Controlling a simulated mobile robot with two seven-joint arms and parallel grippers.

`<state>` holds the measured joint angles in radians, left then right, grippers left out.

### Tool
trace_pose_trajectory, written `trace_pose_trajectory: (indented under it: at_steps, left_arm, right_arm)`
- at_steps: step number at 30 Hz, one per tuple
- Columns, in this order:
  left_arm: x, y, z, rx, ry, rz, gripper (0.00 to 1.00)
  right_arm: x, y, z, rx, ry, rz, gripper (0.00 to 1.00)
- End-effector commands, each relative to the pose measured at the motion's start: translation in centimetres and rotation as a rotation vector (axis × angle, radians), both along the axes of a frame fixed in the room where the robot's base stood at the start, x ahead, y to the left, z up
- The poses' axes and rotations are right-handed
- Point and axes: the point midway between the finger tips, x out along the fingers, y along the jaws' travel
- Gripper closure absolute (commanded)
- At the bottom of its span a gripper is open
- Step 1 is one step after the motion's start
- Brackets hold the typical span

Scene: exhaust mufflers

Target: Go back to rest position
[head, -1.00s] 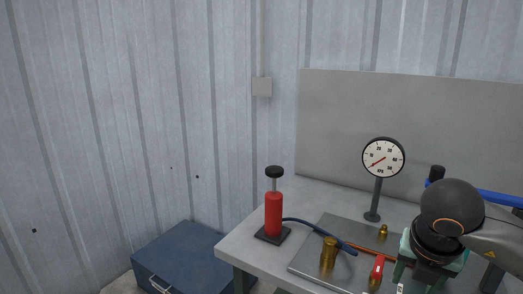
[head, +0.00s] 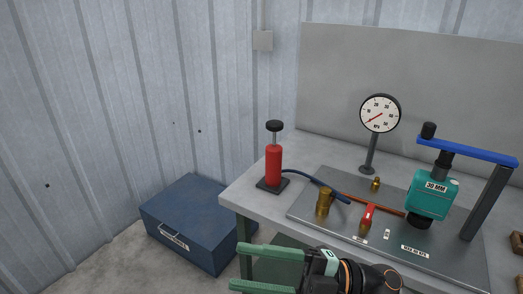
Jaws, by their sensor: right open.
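My right gripper (head: 240,267) is at the bottom middle of the head view, with its two green fingers pointing left. The fingers are spread apart and nothing shows between them. The gripper is in front of the workbench (head: 237,197), low by its near edge and clear of the things on top. My left gripper is not in view.
On the bench stand a red hand pump (head: 274,165), a dial gauge (head: 380,114), brass fittings (head: 324,203), a red-handled valve (head: 367,217) and a teal block (head: 431,196) under a blue bar (head: 467,152). A blue toolbox (head: 196,215) sits on the floor at left.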

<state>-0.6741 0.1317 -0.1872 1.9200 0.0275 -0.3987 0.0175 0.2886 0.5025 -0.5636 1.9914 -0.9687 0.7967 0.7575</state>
Motion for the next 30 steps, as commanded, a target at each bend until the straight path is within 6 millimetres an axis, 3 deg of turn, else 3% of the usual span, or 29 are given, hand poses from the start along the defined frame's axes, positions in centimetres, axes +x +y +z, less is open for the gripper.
trace_pose_trajectory:
  at_steps: [2,5,8,11,15,18,21,25,30]
  left_arm:
    - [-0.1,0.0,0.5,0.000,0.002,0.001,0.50]
    - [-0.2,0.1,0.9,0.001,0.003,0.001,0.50]
    - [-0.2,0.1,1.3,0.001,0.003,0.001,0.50]
    - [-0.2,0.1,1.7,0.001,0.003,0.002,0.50]
    - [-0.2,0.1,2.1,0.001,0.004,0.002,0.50]
    - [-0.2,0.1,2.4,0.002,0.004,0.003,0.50]
    - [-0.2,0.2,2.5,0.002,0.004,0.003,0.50]
    - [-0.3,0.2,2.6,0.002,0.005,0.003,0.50]
    - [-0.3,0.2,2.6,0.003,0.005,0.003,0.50]
  right_arm:
    - [2.4,-1.3,0.1,0.155,0.146,-0.160,0.43]
    - [5.6,-4.1,-2.1,0.291,0.339,-0.392,0.43]
    - [7.8,-7.8,-6.9,0.358,0.561,-0.639,0.43]
    - [7.9,-11.4,-13.7,0.356,0.800,-0.872,0.43]
    - [4.3,-15.2,-23.0,0.275,1.105,-1.115,0.43]
    - [0.5,-16.7,-28.3,0.194,1.292,-1.228,0.43]
    - [-3.2,-17.6,-31.9,0.122,1.434,-1.295,0.43]
    - [-6.3,-18.0,-34.3,0.064,1.543,-1.335,0.43]
    - [-7.3,-18.1,-35.1,0.040,1.579,-1.345,0.43]
